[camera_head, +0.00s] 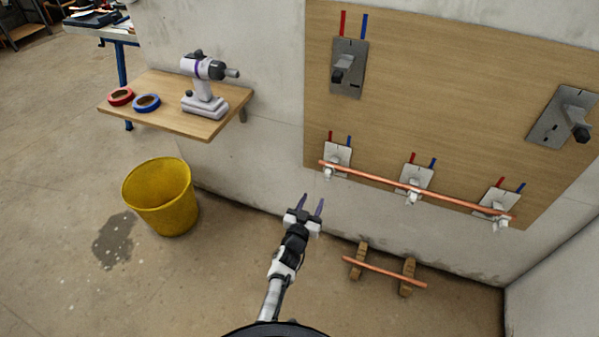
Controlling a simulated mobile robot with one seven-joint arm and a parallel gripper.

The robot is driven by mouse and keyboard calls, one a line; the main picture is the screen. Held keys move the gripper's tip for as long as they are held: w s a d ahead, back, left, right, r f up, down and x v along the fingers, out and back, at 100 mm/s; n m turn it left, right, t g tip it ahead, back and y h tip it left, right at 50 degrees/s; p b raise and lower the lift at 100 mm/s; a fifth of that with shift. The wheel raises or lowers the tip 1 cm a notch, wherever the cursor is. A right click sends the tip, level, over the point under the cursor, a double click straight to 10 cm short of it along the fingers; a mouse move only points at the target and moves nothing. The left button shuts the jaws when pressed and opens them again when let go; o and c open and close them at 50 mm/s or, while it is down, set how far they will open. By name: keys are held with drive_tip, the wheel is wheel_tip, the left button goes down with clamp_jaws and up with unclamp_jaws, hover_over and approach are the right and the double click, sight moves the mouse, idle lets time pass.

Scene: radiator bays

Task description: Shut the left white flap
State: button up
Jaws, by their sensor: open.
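Three white clip brackets sit in a row low on the wooden wall board: the left one (337,154), the middle one (417,178) and the right one (498,201). A copper pipe (375,179) runs across all three, sloping down to the right in the picture. The left bracket's white flap (330,173) shows at the pipe's left end; it is too small to tell how far it stands open. My gripper (311,202) is open and empty, with its two dark fingers apart. It appears below and left of the left bracket, clear of the pipe.
Grey brackets with black parts (348,70) (564,115) are higher on the board. A second copper pipe (385,272) rests on wooden blocks below. A yellow bucket (160,198) stands by a puddle. A wooden shelf (165,118) with a drill (204,88) juts out left.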

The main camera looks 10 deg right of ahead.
drive_tip(key=b, duration=0.6)
approach(327, 175)
drive_tip(key=shift+x, duration=3.05)
drive_tip(key=shift+b+x, duration=0.6)
drive_tip(key=shift+x, duration=1.1)
drive_tip(key=shift+c, duration=0.3)
